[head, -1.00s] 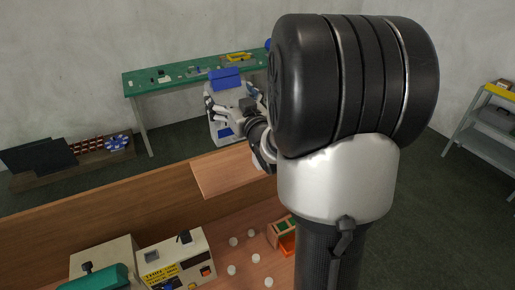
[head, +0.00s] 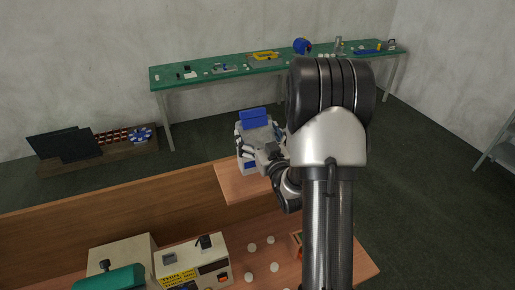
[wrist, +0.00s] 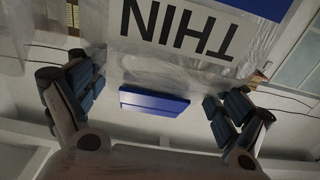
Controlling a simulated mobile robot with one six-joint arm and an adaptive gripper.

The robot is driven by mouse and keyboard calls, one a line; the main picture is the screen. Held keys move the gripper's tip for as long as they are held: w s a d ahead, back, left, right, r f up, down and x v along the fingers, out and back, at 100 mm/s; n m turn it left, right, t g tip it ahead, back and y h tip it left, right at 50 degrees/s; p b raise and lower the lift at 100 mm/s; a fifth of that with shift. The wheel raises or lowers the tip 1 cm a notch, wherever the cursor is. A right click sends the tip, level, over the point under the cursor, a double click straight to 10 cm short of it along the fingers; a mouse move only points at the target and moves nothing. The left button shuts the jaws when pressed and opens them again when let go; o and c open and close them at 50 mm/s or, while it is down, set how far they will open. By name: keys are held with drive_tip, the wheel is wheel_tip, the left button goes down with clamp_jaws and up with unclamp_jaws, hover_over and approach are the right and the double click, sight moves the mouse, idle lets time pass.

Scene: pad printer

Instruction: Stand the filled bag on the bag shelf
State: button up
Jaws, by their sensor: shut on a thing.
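The filled bag (head: 246,140) is pale and translucent, with a blue top and a blue patch near its bottom. In the head view it is upright at the back part of the wooden bag shelf (head: 236,188). I cannot tell whether its bottom touches the shelf. My gripper (head: 262,150) is shut on the bag, with the fingers at its sides. In the wrist view the fingers (wrist: 152,105) flank the bag (wrist: 110,52), which shows an upside-down label reading THIN. My arm hides the shelf's right part.
A printer-like machine with a yellow label (head: 192,264) stands at the front left of the wooden bench. Several white round pieces (head: 252,247) lie beside it. A green table (head: 215,78) with tools is behind, and a low rack (head: 92,152) is at left.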

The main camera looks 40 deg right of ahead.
sight(257, 147)
drive_tip(key=shift+f, duration=2.65)
drive_tip(key=shift+f+b, duration=0.25)
drive_tip(key=shift+b, duration=0.1)
drive_tip(key=o, duration=1)
drive_tip(key=shift+c, duration=0.2)
drive_tip(key=shift+o, duration=0.2)
drive_tip(key=shift+r, duration=0.1)
